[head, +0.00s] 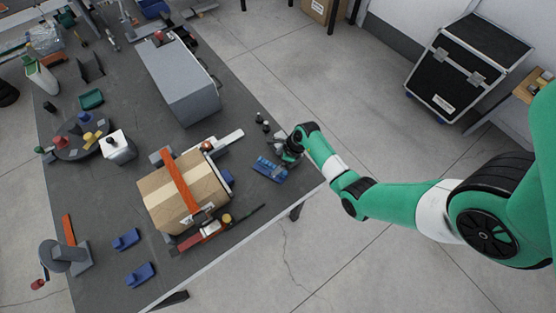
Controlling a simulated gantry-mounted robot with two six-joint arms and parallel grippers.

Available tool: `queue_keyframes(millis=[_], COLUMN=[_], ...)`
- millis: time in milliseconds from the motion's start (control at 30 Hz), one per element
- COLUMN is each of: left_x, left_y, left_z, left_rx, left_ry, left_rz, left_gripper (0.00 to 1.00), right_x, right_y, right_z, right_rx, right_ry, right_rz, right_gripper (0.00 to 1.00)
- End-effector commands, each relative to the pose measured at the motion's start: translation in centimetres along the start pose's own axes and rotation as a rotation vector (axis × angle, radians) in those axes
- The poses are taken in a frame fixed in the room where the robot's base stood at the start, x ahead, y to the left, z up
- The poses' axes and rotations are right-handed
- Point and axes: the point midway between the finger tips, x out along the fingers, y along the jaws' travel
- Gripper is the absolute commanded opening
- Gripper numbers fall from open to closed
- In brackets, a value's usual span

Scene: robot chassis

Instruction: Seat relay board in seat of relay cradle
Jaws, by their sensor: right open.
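My right gripper (287,156) is over the right edge of the dark table, with its jaws open. A small blue piece (267,168) with lighter marks lies on the table just left of and below the gripper. It could be the relay board or the relay cradle; at this size I cannot tell which, and I cannot make out a seat. The gripper's fingers are small and partly hidden by its own body, so I cannot tell whether they touch the piece. My left gripper is not in view.
A cardboard box (157,198) under an orange bar stands left of the blue piece. A grey box (190,95) stands behind. Two blue blocks (127,239) (140,274) lie at the front left. Small dark round parts (266,127) lie near the gripper. A black case (455,80) stands on the floor.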

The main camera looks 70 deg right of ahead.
Motion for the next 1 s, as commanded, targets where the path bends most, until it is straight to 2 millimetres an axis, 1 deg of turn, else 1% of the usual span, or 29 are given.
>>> queue_keyframes(millis=[67,167,267,500,633,700,800,1000], left_x=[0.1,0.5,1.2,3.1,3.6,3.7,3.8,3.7], left_y=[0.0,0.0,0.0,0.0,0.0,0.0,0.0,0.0], left_z=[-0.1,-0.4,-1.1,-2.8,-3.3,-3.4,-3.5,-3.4], left_rx=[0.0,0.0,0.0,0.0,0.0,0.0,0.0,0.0], left_ry=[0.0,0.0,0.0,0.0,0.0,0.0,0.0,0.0], left_rz=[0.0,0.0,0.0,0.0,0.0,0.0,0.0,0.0], left_gripper=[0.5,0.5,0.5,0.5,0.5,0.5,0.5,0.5], right_x=[-0.1,-1.1,-3.0,-9.1,-11.5,-12.3,-12.9,-12.9], right_y=[0.0,0.0,-0.1,-0.1,-0.1,-0.1,0.0,0.0], right_z=[0.1,0.5,0.6,0.6,0.5,0.5,0.4,0.4], right_rx=[0.0,0.0,0.002,0.001,0.001,0.001,0.0,0.0], right_ry=[0.0,-0.001,-0.002,-0.002,-0.002,-0.002,-0.001,0.0], right_rz=[0.0,-0.001,-0.002,-0.003,-0.002,-0.001,0.0,0.001], right_gripper=[0.99,0.99,0.99,0.99,0.99,0.99,0.99,0.99])
